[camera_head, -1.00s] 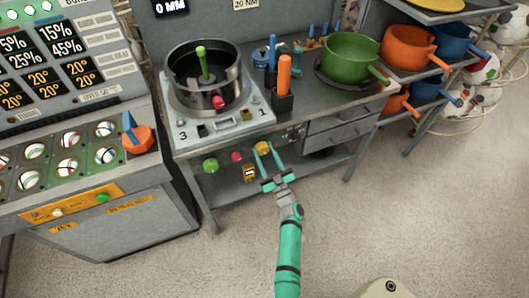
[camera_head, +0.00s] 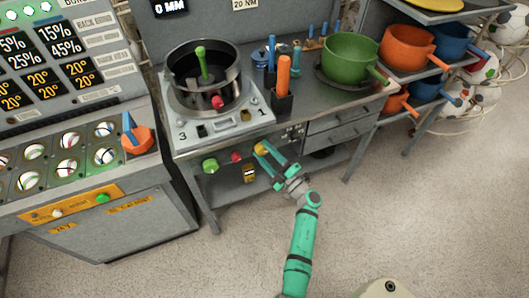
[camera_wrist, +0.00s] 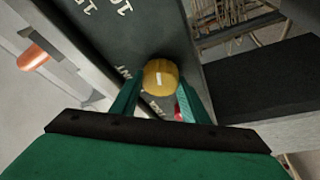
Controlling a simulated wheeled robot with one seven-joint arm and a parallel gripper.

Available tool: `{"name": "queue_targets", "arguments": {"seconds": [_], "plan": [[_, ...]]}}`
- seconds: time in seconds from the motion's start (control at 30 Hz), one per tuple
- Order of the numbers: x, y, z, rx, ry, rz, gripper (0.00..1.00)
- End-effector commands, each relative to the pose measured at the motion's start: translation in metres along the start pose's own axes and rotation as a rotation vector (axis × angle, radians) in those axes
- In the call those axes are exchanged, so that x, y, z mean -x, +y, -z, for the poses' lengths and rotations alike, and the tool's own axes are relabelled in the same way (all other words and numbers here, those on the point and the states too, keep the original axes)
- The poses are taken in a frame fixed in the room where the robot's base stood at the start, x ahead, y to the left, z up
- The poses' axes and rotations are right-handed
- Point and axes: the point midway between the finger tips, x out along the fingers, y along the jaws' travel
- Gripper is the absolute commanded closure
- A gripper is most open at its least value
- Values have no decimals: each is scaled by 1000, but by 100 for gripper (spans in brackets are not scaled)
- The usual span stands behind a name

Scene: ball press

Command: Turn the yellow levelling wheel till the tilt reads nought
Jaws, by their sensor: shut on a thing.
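The yellow levelling wheel (camera_head: 261,148) sits on the front of the press bench, to the right of a red knob (camera_head: 236,157) and a green knob (camera_head: 210,166). My gripper (camera_head: 263,150) reaches it from the front right, its two teal fingers shut on the wheel. In the wrist view the wheel (camera_wrist: 160,77) lies between the fingertips, with a pale mark on its face. A small yellow-framed display (camera_head: 249,174) hangs below the wheel; its reading is too small to make out.
The press pot (camera_head: 185,104) stands on the bench above the knobs. An orange-handled tool (camera_head: 284,76) stands in a dark holder beside it. A green pan (camera_head: 350,60) is further right. The control console (camera_head: 115,235) stands at left. The floor in front is clear.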

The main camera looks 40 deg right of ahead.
Motion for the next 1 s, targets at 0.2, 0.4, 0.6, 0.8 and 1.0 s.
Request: {"name": "queue_targets", "arguments": {"seconds": [0.2, 0.4, 0.6, 0.8, 1.0], "plan": [[0, 0, 0, 66, 0, 28, 81], [0, 0, 0, 89, 0, 37, 81], [0, 0, 0, 91, 0, 38, 81], [0, 0, 0, 90, 0, 38, 49], [0, 0, 0, 90, 0, 38, 40]]}}
